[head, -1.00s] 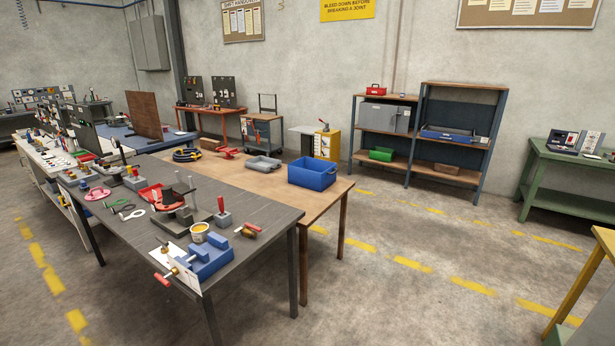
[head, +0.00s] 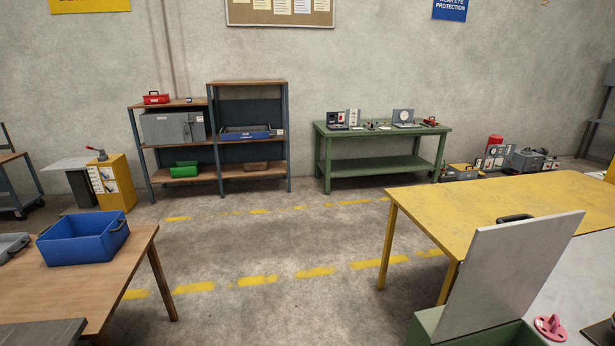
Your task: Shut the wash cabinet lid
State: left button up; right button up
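A green box-shaped cabinet (head: 432,327) stands at the bottom right of the head view, cut off by the lower edge. A flat grey lid (head: 508,272) stands raised and tilted above it, with a dark handle (head: 515,218) at its top edge. I take this to be the wash cabinet with its lid open. The inside of the cabinet is mostly hidden. Neither of my grippers shows in the view.
A yellow table (head: 480,215) stands just behind the lid. A pink flanged part (head: 550,327) lies to the right of the cabinet. A wooden table (head: 130,262) with a blue bin (head: 85,240) is at left. Bare floor (head: 300,300) lies between.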

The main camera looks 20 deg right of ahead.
aim_at(506, 264)
jog(key=i+z, duration=0.3)
jog(key=z, duration=0.15)
jog(key=i+z, duration=0.4)
jog(key=i+j+z, duration=0.2)
jog(key=z, duration=0.25)
jog(key=i+j+z, duration=0.25)
jog(key=z, duration=0.15)
jog(key=i+j+z, duration=0.2)
jog(key=j+z, duration=0.25)
jog(key=i+j+z, duration=0.1)
jog(key=z, duration=0.3)
jog(key=i+j+z, duration=0.15)
jog(key=z, duration=0.2)
jog(key=i+j+z, duration=0.1)
jog(key=z, duration=0.3)
jog(key=i+j+z, duration=0.1)
jog(key=j+z, duration=0.25)
jog(key=l, duration=0.1)
